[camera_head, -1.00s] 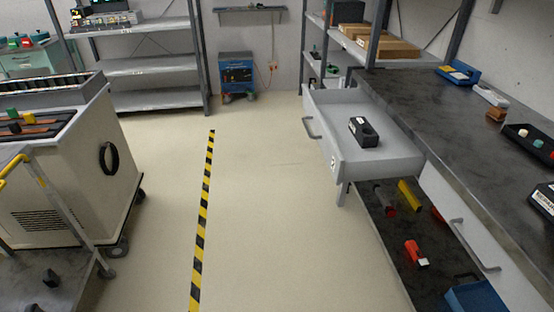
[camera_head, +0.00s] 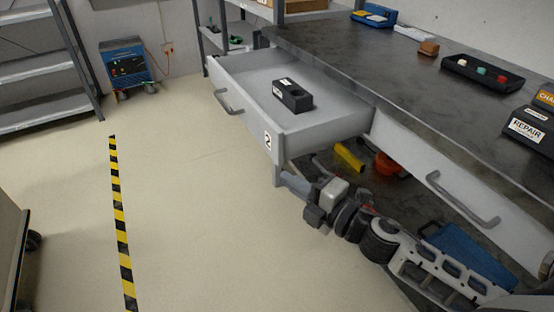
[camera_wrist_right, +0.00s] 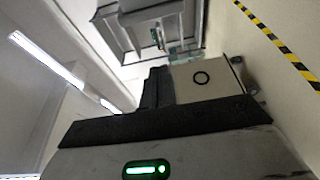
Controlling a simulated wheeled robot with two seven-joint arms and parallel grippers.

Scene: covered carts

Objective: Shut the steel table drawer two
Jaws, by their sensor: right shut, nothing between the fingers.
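The steel table drawer two (camera_head: 315,133), a grey drawer marked "2", is pulled well out from the dark-topped table (camera_head: 420,85). Its bar handle (camera_head: 228,102) is on its front, at the left. My right gripper (camera_head: 290,183) is shut and empty, below the drawer's near front corner, pointing left. I cannot tell whether it touches the drawer. My left gripper is not in view.
A second drawer (camera_head: 450,190) sits shut under the tabletop at right. The lower shelf holds a yellow item (camera_head: 348,157), a red item and a blue bin (camera_head: 465,255). The floor left of the drawer is clear, with striped tape (camera_head: 119,215).

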